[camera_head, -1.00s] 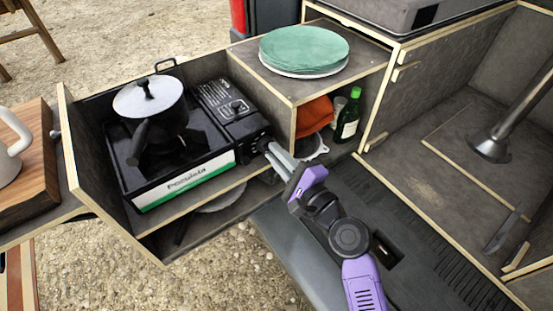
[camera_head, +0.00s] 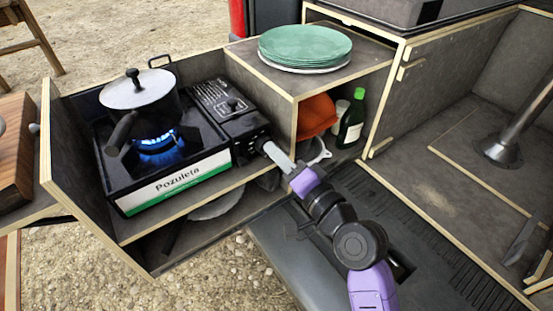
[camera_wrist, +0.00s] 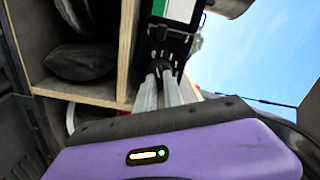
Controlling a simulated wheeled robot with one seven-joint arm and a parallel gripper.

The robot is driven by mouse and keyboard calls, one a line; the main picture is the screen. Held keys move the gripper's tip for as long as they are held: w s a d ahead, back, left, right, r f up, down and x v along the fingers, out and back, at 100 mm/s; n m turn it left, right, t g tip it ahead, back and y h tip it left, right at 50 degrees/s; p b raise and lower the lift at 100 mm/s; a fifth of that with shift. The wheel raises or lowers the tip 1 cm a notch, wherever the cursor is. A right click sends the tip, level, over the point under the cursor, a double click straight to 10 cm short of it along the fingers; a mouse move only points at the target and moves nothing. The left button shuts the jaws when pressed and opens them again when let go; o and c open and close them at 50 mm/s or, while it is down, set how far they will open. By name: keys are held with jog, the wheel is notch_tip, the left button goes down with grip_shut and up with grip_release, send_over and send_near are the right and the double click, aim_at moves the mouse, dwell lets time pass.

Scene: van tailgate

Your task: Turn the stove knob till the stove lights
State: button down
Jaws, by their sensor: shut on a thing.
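The camping stove (camera_head: 175,175) stands in the wooden pull-out box, with a lidded pot (camera_head: 140,95) on it. A blue flame (camera_head: 158,150) burns under the pot. The stove knob (camera_head: 262,143) is at the right end of the stove's front. My gripper (camera_head: 268,150) reaches it from the lower right and is shut on the knob. In the wrist view, the two grey fingers (camera_wrist: 158,82) meet the dark knob (camera_wrist: 160,67) at the stove's front, partly hidden by the fingers.
Green plates (camera_head: 305,46) sit on the shelf to the right of the stove. A wooden divider (camera_head: 283,108) stands beside the knob.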

jog(key=shift+f+n+b, duration=0.15)
jog(key=shift+n+b, duration=0.15)
jog(key=shift+n, duration=0.3)
jog(key=shift+a, duration=0.1)
jog(key=c, duration=1.5)
grip_release()
jog(key=shift+o, duration=0.2)
jog(key=shift+s, duration=0.1)
jog(key=v, duration=0.7)
jog(key=shift+s+d, duration=0.3)
